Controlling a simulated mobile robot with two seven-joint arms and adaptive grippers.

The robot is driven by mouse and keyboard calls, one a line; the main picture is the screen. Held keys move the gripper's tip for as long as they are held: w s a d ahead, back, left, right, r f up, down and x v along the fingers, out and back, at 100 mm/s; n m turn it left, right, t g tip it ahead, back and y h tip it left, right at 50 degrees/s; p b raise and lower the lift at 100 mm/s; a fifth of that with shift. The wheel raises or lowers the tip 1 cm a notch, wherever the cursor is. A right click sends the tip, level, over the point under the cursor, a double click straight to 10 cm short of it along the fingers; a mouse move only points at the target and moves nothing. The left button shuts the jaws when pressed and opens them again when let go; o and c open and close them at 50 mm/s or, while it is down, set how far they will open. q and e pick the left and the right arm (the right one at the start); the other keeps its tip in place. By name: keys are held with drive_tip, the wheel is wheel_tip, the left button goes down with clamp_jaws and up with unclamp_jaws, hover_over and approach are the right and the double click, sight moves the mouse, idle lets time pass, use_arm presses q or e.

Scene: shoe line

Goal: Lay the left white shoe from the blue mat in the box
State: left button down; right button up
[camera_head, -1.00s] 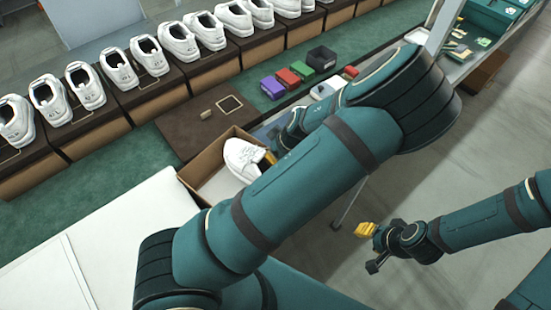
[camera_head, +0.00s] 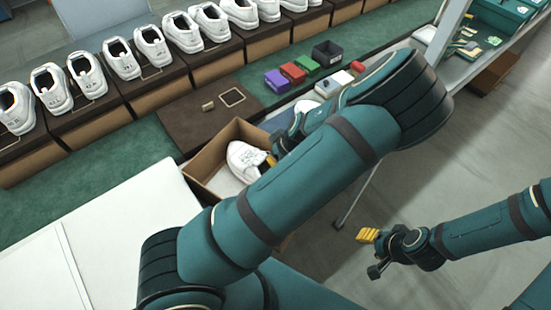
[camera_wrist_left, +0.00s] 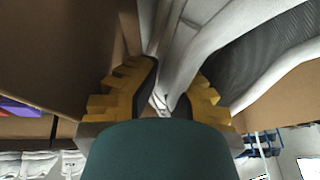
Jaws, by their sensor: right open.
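The white shoe (camera_head: 246,160) is inside the open cardboard box (camera_head: 206,158), its toe towards the upper left. I cannot tell whether its sole touches the box floor. My left gripper (camera_head: 272,158) is at the shoe's right end, mostly hidden behind my left arm. In the left wrist view its yellow fingers (camera_wrist_left: 165,98) stand on both sides of the shoe's white edge (camera_wrist_left: 185,45) and grip it. My right gripper (camera_head: 369,238) is open and empty, low at the right above the floor. The blue mat is mostly hidden behind my left arm.
A brown board (camera_head: 190,125) lies behind the box. Purple (camera_head: 277,82), red (camera_head: 293,72) and green (camera_head: 307,65) bins and a black bin (camera_head: 327,52) stand behind. White shoes line boxes at the back. A clear white tabletop (camera_head: 110,235) lies at front left.

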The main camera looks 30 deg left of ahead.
idle(0.4)
use_arm(q)
drive_tip(key=c, duration=1.1)
unclamp_jaws()
drive_tip(key=shift+w, duration=0.1)
drive_tip(key=shift+o, duration=0.2)
drive_tip(key=shift+d+r, duration=0.1)
drive_tip(key=v, duration=1.2)
